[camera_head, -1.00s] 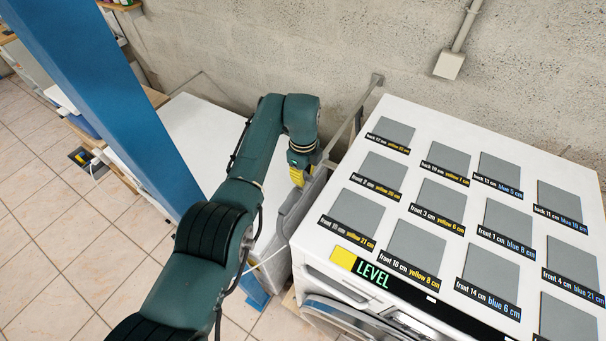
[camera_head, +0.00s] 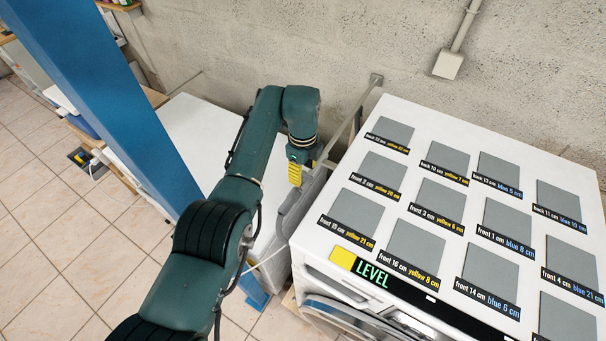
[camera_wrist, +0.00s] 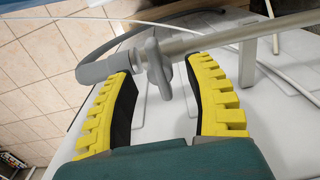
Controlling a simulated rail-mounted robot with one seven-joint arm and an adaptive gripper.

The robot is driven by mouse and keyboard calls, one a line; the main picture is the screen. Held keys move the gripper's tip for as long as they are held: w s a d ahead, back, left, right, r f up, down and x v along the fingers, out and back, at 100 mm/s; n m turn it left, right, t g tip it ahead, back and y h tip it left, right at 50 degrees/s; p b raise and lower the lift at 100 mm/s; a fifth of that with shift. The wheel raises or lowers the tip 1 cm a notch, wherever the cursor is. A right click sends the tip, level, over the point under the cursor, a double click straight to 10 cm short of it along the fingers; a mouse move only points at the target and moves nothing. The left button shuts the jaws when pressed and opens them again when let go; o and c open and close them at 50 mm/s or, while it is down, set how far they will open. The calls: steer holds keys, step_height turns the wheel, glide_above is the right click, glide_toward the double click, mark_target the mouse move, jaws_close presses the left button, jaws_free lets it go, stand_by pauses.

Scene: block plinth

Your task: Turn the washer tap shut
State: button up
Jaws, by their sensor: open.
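The tap shows in the wrist view as a grey handle (camera_wrist: 157,68) on a beige pipe (camera_wrist: 230,32), with a grey rounded spout or fitting (camera_wrist: 105,67) at its left. My gripper (camera_wrist: 161,76) has its two yellow-and-black fingers apart, one on each side of the handle. The handle lies between the fingertips; I cannot tell whether either finger touches it. In the head view my gripper (camera_head: 295,175) hangs left of the white washer (camera_head: 425,118), and the tap is not clearly visible there.
Several grey pads with labels cover the washer top, with a LEVEL sign (camera_head: 372,275) at its front. A concrete wall (camera_head: 380,45) stands behind. A grey hose (camera_wrist: 75,20) and a white cable pass near the tap. A white surface (camera_head: 200,125) lies left of my arm.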

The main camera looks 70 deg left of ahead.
mark_target(303, 173)
step_height(303, 173, up, 10)
stand_by(0.6)
